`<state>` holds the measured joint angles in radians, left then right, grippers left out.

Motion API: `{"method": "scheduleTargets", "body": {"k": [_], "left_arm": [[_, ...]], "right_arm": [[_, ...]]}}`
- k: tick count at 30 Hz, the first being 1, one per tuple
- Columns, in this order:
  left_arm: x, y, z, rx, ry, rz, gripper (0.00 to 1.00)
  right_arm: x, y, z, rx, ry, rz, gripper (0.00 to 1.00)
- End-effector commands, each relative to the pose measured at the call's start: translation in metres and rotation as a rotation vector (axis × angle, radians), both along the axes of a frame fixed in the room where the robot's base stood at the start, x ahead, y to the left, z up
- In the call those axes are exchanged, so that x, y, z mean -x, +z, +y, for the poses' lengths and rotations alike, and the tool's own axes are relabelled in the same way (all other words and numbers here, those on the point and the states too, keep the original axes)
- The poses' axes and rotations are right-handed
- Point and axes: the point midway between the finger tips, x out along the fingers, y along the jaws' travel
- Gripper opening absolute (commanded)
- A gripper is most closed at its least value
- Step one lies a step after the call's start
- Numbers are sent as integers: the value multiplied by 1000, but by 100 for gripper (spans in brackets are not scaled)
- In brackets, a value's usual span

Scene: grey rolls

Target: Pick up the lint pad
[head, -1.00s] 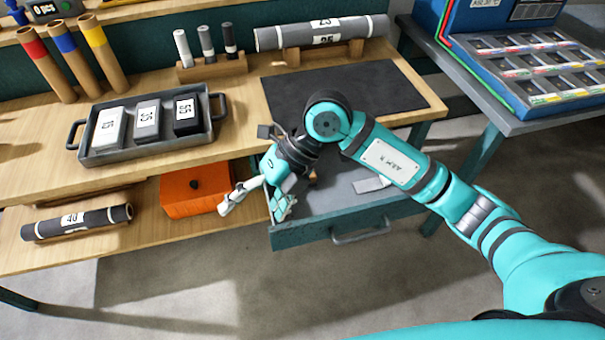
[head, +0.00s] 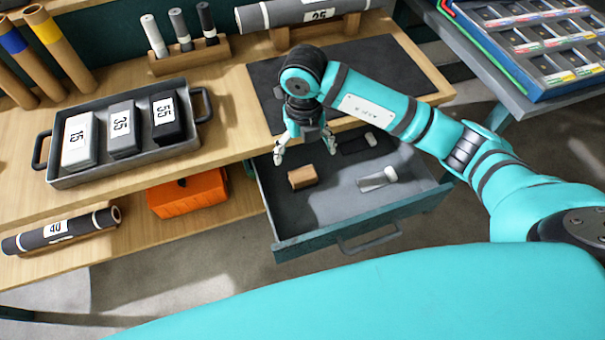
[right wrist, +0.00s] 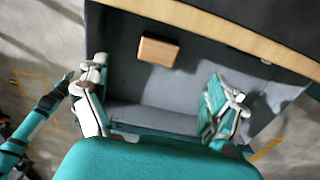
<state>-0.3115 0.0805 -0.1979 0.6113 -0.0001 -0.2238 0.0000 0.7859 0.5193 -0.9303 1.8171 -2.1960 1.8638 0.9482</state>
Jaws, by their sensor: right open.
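A small brown block (head: 302,177), which I take to be the lint pad, lies in the left part of the open drawer (head: 345,238). In the right wrist view the block (right wrist: 158,51) lies beyond the fingertips, between their lines. My right gripper (head: 305,148) is open and empty, its fingers pointing down over the drawer's back left, apart from the block. Its spread fingers also show in the right wrist view (right wrist: 165,90). My left arm shows at the left of that view; its gripper (right wrist: 66,86) is too small and partly covered to read.
The drawer also holds a grey-and-white piece (head: 377,180) and a dark piece with a white end (head: 357,143). The bench with a dark mat (head: 262,85) overhangs the drawer's back. A tray (head: 125,171) of labelled blocks stands left; an orange box (head: 188,192) sits on the shelf below.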

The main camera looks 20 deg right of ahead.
Motion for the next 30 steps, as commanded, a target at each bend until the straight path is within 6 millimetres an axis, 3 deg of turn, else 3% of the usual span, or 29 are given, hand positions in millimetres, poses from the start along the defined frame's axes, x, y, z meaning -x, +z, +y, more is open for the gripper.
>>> {"method": "scheduleTargets", "body": {"k": [5, 15, 24, 30], "left_arm": [[7, 2, 0, 0, -2, 9, 36], [-29, 8, -3, 7, -4, -47, 36], [-17, 11, -2, 5, -3, -28, 36], [-10, 10, -2, 3, -3, -16, 36]], "right_arm": [[1, -37, 0, 0, 0, 3, 94], [2, -67, 1, -2, 2, 2, 94], [4, -108, 2, -2, 1, 0, 94], [3, -112, 2, -2, 1, -1, 94]]}}
